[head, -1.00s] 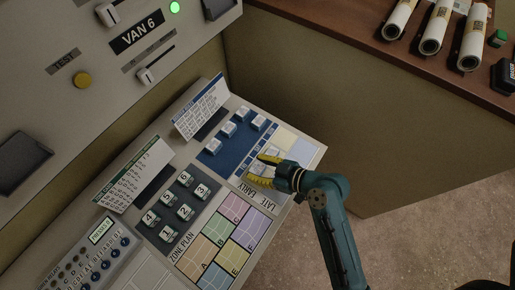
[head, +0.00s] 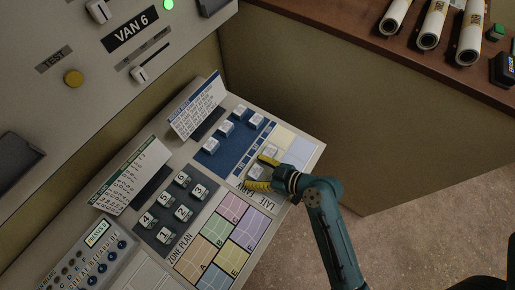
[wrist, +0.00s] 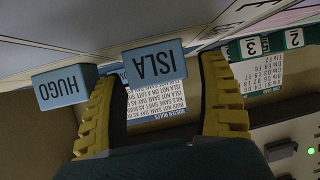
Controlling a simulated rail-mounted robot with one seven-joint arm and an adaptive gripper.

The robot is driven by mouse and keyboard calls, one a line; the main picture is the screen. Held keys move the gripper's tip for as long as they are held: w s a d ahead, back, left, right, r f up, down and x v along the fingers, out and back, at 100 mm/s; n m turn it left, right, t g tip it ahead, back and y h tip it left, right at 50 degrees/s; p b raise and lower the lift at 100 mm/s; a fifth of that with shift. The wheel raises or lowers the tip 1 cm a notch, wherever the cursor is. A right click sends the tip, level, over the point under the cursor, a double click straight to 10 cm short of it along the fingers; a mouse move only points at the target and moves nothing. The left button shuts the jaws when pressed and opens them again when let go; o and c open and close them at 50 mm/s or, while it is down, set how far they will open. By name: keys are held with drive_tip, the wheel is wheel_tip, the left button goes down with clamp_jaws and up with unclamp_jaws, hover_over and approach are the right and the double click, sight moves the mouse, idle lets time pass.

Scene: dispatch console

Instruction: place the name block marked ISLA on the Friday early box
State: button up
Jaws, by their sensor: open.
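The block marked HUGO (wrist: 65,86) is just left of the left finger. In the head view my gripper (head: 262,174) is open over the roster grid (head: 305,150), at the end by the words EARLY and LATE. A pale block shows between its fingers (head: 257,173). The day labels are too small to read, so I cannot tell which box lies under the block, or whether it touches.
Several name blocks (head: 226,129) stand on the blue pad left of the grid. A rules card (head: 198,106) leans behind it. Numbered blocks (head: 181,213) and the coloured zone plan (head: 220,245) lie nearer. The grid's right boxes look bare.

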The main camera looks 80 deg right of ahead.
drive_tip(key=shift+r, duration=0.1)
drive_tip(key=shift+s+r, duration=0.15)
drive_tip(key=shift+r, duration=0.05)
drive_tip(key=p+v, duration=0.1)
drive_tip(key=v, duration=1)
drive_tip(key=shift+s+a, duration=0.2)
drive_tip(key=shift+s, duration=0.1)
